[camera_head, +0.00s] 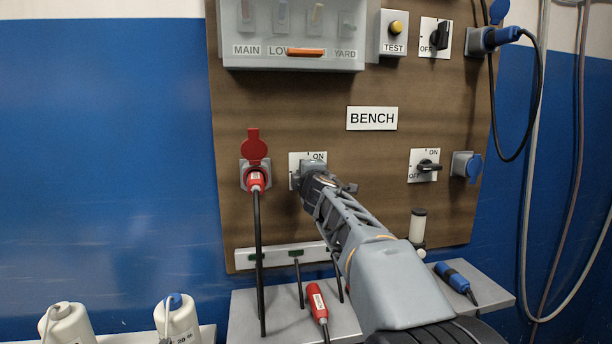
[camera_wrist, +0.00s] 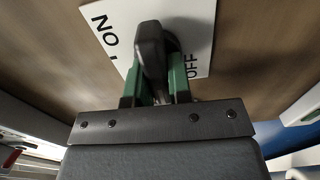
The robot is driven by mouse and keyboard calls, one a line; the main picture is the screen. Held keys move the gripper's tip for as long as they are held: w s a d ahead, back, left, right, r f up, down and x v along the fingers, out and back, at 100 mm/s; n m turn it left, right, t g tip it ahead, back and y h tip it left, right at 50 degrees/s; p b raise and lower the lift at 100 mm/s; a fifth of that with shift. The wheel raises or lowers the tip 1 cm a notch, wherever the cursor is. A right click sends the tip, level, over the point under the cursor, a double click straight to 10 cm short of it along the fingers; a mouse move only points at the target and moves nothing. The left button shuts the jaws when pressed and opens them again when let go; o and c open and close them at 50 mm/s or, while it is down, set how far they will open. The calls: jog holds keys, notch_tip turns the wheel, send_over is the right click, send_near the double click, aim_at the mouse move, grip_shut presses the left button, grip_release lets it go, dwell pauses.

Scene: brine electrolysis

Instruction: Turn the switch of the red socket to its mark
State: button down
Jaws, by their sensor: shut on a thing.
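The red socket (camera_head: 254,176) is on the wooden board with its red lid raised and a red plug (camera_head: 256,182) in it. Its switch plate (camera_head: 294,160) is just to the right, and my arm covers much of it. In the wrist view the dark switch knob (camera_wrist: 150,48) stands between the green fingers of my gripper (camera_wrist: 160,78), on the white plate (camera_wrist: 195,15) marked ON and OFF. My gripper is shut on the knob. The knob's exact angle against the ON mark cannot be told. My gripper also shows in the head view (camera_head: 308,176).
A second switch (camera_head: 428,168) and a blue socket (camera_head: 466,165) are to the right. A shelf (camera_head: 270,318) below holds a loose red plug (camera_head: 317,300) and a blue plug (camera_head: 455,281). Black cables hang beside my arm. A grey breaker box (camera_head: 290,60) is above.

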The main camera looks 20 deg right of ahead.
jog(key=shift+n, duration=0.3)
jog(key=c, duration=1)
grip_release()
jog(key=shift+c, duration=0.2)
jog(key=shift+s, duration=0.1)
jog(key=s+a+p, duration=0.1)
jog(key=s+a, duration=0.1)
jog(key=s, duration=1.1)
jog(key=shift+s+a, duration=0.15)
jog(key=shift+a, duration=0.25)
